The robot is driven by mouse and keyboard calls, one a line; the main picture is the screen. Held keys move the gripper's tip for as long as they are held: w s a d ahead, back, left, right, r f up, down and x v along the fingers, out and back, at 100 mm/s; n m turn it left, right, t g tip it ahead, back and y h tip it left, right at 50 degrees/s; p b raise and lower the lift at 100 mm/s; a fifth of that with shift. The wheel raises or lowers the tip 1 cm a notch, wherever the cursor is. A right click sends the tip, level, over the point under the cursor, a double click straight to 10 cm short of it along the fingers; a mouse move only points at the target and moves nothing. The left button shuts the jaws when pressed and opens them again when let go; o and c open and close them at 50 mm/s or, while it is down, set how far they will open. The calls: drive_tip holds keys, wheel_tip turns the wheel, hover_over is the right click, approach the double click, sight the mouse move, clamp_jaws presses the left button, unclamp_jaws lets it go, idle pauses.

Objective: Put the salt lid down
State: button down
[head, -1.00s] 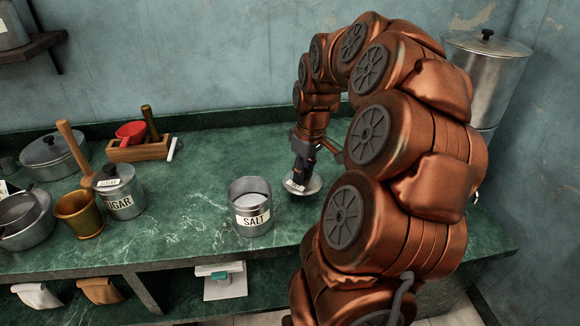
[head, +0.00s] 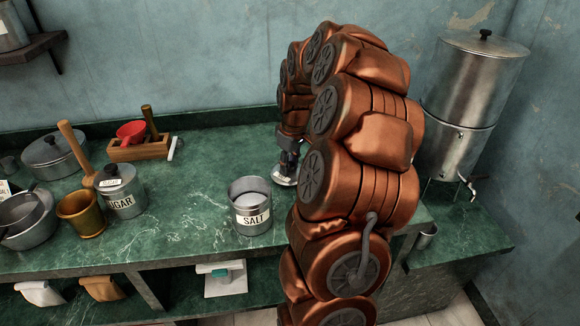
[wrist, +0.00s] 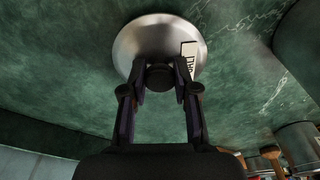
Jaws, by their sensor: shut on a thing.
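The salt lid is a round metal disc with a dark knob and a white label. In the head view the salt lid (head: 284,181) shows at the tip of my gripper (head: 288,160), right of the salt canister, partly hidden by my arm. In the wrist view the lid (wrist: 132,45) is ahead of my gripper (wrist: 160,78), whose fingers are shut on its knob. The lid is at or very near the green counter; I cannot tell if it touches. The open salt canister (head: 251,219), full of white salt, stands upright on the counter.
The sugar canister (head: 121,196), a brass mortar (head: 82,212) and pots stand at the left. A wooden box (head: 140,150) with a red scoop is at the back. A tall metal urn (head: 470,85) stands at the right. The counter (head: 200,190) left of the salt is clear.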

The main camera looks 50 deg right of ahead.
sight(293, 174)
drive_tip(key=shift+f, duration=0.7)
drive_tip(key=shift+f, duration=0.2)
drive_tip(key=c, duration=0.9)
unclamp_jaws()
drive_tip(key=shift+r, duration=0.1)
drive_tip(key=shift+o, duration=0.2)
wheel_tip(293, 174, up, 12)
drive_tip(key=s+b, duration=0.1)
drive_tip(key=shift+s, duration=0.25)
